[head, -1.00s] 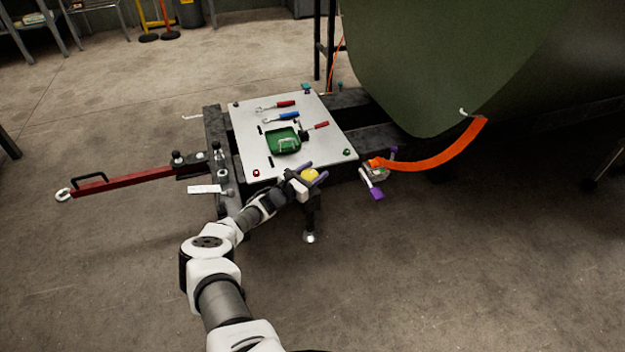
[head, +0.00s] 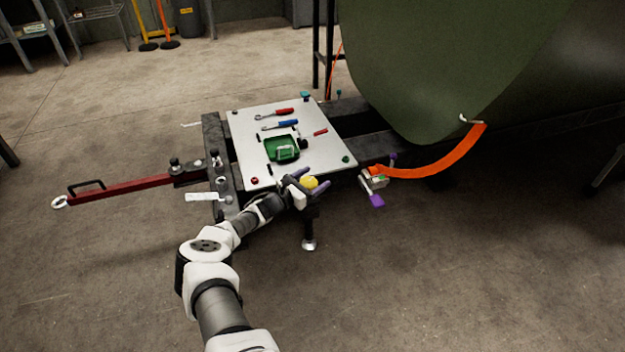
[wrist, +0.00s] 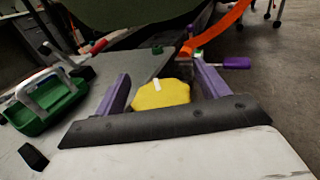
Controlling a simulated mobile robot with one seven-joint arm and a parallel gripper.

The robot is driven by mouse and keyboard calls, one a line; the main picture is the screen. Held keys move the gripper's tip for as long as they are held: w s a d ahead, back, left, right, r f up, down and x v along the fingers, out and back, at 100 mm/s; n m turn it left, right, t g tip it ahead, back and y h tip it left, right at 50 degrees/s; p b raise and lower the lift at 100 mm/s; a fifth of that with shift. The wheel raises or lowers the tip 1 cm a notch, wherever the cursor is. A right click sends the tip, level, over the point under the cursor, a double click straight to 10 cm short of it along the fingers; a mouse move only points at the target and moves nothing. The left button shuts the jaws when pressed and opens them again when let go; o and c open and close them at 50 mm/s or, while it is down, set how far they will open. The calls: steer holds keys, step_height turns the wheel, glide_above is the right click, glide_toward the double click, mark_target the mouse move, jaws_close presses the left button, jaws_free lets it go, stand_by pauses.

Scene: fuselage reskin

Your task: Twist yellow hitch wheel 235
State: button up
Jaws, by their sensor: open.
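The yellow hitch wheel (head: 310,182) sits at the near edge of the trailer frame, above a black jack leg with a pale foot. In the wrist view the yellow wheel (wrist: 161,94) lies between my two purple fingers, with a white mark on its top. My gripper (head: 312,178) is open around the wheel, and it also shows in the wrist view (wrist: 160,85). A gap shows between the left finger and the wheel; the right finger is close to it, and I cannot tell if it touches. The wheel's near lower side is hidden by my gripper.
A light plate (head: 240,142) holds a green tray (head: 270,150), wrenches and a screwdriver. A red tow bar (head: 130,185) extends left. An orange strap (head: 440,167) hangs from the green fuselage (head: 430,70) to a purple-handled ratchet (head: 376,200). The floor in front is clear.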

steer(key=p+v, duration=0.3)
steer(key=v, duration=1)
steer(key=shift+s+a+p, duration=0.25)
steer(key=shift+a+p, duration=0.05)
